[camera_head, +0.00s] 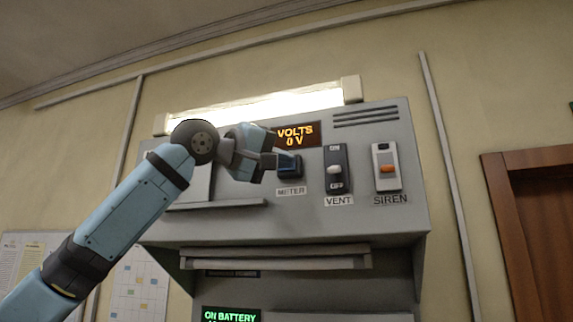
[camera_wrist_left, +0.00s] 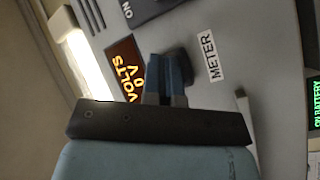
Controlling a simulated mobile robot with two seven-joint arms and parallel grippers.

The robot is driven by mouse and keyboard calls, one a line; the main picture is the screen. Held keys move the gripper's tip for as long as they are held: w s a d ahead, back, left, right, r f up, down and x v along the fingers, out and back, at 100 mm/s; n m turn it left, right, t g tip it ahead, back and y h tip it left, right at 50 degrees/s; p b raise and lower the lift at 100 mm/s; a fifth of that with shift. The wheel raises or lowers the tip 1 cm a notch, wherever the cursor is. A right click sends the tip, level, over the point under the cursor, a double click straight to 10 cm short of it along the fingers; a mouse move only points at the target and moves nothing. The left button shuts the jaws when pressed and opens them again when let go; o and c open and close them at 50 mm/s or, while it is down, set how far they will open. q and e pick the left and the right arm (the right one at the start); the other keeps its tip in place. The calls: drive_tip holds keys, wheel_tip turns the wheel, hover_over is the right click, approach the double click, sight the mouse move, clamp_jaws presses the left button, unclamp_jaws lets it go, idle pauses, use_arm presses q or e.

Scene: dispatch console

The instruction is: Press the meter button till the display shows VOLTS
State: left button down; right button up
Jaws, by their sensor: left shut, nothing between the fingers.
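The display (camera_head: 296,135) on the console reads VOLTS, 0 V, in orange letters. It also shows in the left wrist view (camera_wrist_left: 126,70). The dark blue meter button (camera_head: 290,166) sits just below the display, above the METER label. My left gripper (camera_head: 277,161) is shut and empty, with its fingertips at the button's left side. In the left wrist view the blue fingertips (camera_wrist_left: 166,72) overlap the dark button (camera_wrist_left: 182,62) and partly hide it. I cannot tell whether they touch it. My right gripper is in neither view.
To the right of the button are the VENT rocker switch (camera_head: 336,170) and the SIREN switch (camera_head: 386,166) with an orange part. A lit lamp (camera_head: 255,106) runs along the console's top. A ledge (camera_head: 275,262) juts out below. A green ON BATTERY screen (camera_head: 231,315) is lower down.

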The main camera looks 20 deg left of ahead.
use_arm(q)
drive_tip(key=s+b, duration=0.2)
drive_tip(key=s, duration=0.3)
idle(0.3)
drive_tip(key=shift+a, duration=0.1)
idle(0.5)
